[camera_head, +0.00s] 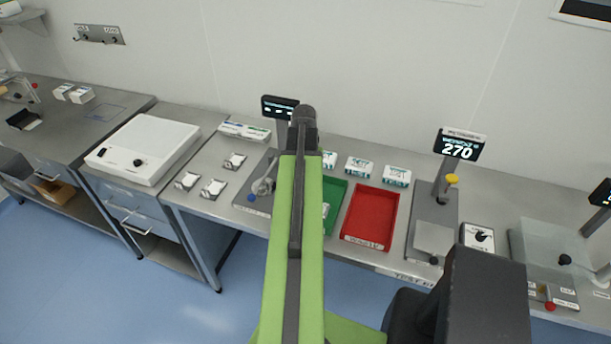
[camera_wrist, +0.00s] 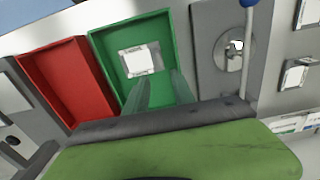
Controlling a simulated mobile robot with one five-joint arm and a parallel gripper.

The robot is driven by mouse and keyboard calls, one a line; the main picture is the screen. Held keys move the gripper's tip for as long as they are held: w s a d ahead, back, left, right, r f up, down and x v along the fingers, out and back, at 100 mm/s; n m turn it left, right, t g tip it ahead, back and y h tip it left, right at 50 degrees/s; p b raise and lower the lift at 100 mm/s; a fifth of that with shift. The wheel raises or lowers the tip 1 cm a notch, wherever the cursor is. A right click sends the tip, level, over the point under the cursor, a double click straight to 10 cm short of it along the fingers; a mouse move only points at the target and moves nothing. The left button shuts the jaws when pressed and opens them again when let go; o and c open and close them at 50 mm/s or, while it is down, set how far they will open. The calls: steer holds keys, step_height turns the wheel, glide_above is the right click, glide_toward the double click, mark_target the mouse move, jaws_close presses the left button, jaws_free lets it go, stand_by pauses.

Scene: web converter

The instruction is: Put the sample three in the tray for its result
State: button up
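The green tray (camera_head: 338,190) stands mid-bench, left of the red tray (camera_head: 370,215). In the wrist view, a white packet (camera_wrist: 138,62) lies inside the green tray (camera_wrist: 107,53); the red tray (camera_wrist: 68,85) is beside it and looks empty. My gripper (camera_wrist: 158,88) shows as two separated fingers over the green tray, with nothing between them; the packet lies just beyond the tips. In the head view my arm hides the gripper and part of the green tray. Three small white packets (camera_head: 213,188) lie at the left. I cannot read which packet is sample three.
Several labelled white boxes (camera_head: 359,167) stand behind the trays. A station with a display (camera_head: 457,149) reading 270 stands right of the red tray. A device with a blue-knobbed lever (camera_head: 262,188) is left of the green tray. A white flat machine (camera_head: 145,148) is farther left.

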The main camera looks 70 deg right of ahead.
steer(key=shift+r, duration=0.85)
steer(key=w+a+n, duration=0.9)
steer(key=w+a, duration=1.6)
steer(key=a, duration=0.1)
steer(key=w+a+n, duration=0.2)
steer(key=a+n, duration=0.2)
steer(key=a, duration=1.1)
steer(key=w+a+n, duration=0.3)
steer(key=a+n, duration=0.1)
steer(key=a, duration=1.1)
steer(key=shift+w, duration=0.3)
steer(key=shift+a, duration=0.1)
